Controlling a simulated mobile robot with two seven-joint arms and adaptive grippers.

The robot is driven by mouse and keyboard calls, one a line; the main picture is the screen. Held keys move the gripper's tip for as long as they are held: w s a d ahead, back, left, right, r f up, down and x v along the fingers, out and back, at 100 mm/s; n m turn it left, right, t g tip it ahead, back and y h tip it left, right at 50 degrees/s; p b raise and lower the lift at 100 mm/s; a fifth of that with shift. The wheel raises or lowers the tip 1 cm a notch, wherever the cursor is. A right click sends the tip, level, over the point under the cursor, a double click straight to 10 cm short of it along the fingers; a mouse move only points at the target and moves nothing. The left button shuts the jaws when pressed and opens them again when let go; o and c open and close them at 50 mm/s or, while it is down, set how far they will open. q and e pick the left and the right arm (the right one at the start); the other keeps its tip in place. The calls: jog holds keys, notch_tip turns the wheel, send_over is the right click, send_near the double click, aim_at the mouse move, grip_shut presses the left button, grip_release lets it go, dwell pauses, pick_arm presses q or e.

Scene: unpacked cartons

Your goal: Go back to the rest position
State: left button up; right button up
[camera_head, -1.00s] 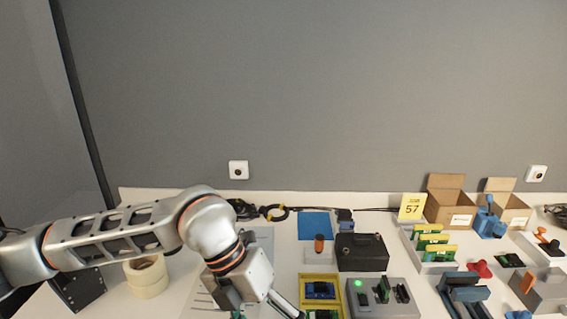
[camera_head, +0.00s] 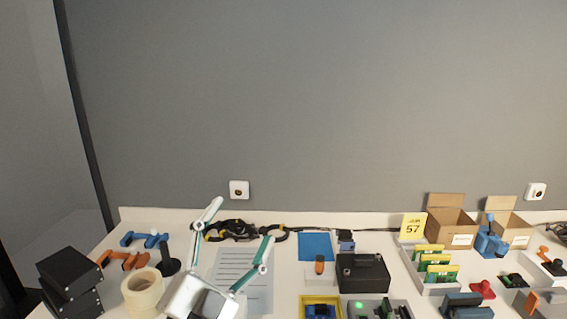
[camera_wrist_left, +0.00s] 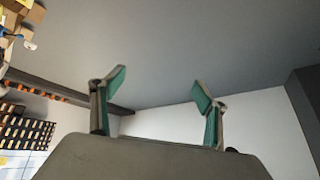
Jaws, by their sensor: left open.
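My left gripper (camera_head: 238,236) shows at the lower left of the head view, with its two green-padded fingers spread wide and pointing up. Nothing is between the fingers. It stands in front of a printed sheet of paper (camera_head: 236,266) on the table and hides part of it. In the left wrist view the same gripper (camera_wrist_left: 158,90) is open and empty, facing the bare grey wall. My right gripper is not in view.
A tape roll (camera_head: 143,290) and black boxes (camera_head: 70,282) are left of the gripper. A black case (camera_head: 362,275), a yellow tray (camera_head: 321,299), green boards (camera_head: 436,260) in a holder and cardboard cartons (camera_head: 452,226) are to the right. The air above the table is free.

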pick_arm(q)
jog(key=a+f+n+g+y, duration=0.4)
jog(key=a+f+n+y, duration=0.3)
jog(key=a+f+y, duration=0.7)
jog(key=s+a+f+n+g, duration=0.1)
jog(key=s+a+f+g, duration=0.5)
jog(key=s+f, duration=0.45)
jog(key=s+a+f+g, duration=0.4)
jog(key=s+a+f, duration=0.5)
jog(key=f, duration=0.3)
jog(key=w+d+f+n+t+h, duration=0.1)
jog(key=d+f+n+t+h, duration=0.2)
jog(key=d+f, duration=1.1)
jog(key=d+h, duration=0.2)
jog(key=h, duration=0.1)
jog(key=shift+w+d+t+h, duration=0.15)
jog(key=shift+d+t+h, duration=0.15)
jog(key=shift+h, duration=0.1)
